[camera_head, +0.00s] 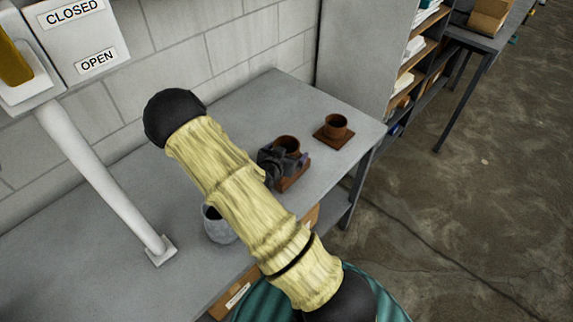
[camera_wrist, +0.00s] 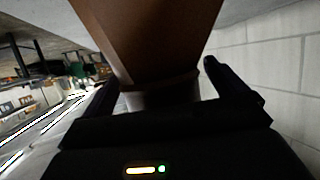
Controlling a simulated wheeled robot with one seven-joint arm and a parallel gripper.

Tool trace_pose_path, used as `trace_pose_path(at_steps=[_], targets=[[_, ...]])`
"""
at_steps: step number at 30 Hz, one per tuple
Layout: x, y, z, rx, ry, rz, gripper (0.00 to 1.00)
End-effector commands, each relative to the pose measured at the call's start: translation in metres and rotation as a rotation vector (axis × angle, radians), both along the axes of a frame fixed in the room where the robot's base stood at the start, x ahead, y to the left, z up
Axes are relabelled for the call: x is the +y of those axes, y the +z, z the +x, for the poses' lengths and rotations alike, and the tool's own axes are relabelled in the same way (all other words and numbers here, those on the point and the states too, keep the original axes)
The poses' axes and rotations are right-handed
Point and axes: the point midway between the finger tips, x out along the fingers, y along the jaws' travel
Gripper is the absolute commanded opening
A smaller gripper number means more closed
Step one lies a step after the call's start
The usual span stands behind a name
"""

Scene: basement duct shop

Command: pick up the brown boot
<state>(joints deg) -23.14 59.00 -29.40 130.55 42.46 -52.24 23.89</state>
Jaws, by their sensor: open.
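The nearer brown boot (camera_head: 289,144), a round collar on a squarish base, stands on the grey table, partly hidden by my gripper. My gripper (camera_head: 283,163) is right at it, with jaws open. In the wrist view a large brown body, likely this boot (camera_wrist: 160,40), fills the space ahead, with a duller round part between the fingers of my gripper (camera_wrist: 158,80). I cannot tell whether the fingers touch it. A second brown boot (camera_head: 335,127), with a round collar on a flat square plate, stands farther right, apart from my gripper.
A grey round container (camera_head: 217,226) stands at the near side, partly behind my arm. A white post (camera_head: 105,185) rises from the grey table (camera_head: 60,260) at left. A block wall (camera_head: 215,45) runs behind. Shelves (camera_head: 405,75) stand at the right back.

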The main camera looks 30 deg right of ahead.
Motion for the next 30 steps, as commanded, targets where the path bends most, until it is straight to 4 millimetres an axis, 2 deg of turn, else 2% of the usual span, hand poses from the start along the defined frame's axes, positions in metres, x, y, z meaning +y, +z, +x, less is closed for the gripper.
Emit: trace_pose_path(at_steps=[3,12,14,25,30], targets=[[0.0002,0.0002,0.0000,0.000,0.000,0.000,0.95],[0.0002,0.0000,-0.0001,0.001,0.000,0.001,0.36],[0.0004,-0.0003,-0.0002,0.001,0.000,0.001,0.28],[0.0010,-0.0009,-0.0004,0.003,0.000,0.003,0.27],[0.0012,0.0063,-0.0001,0.002,0.001,0.004,0.27]])
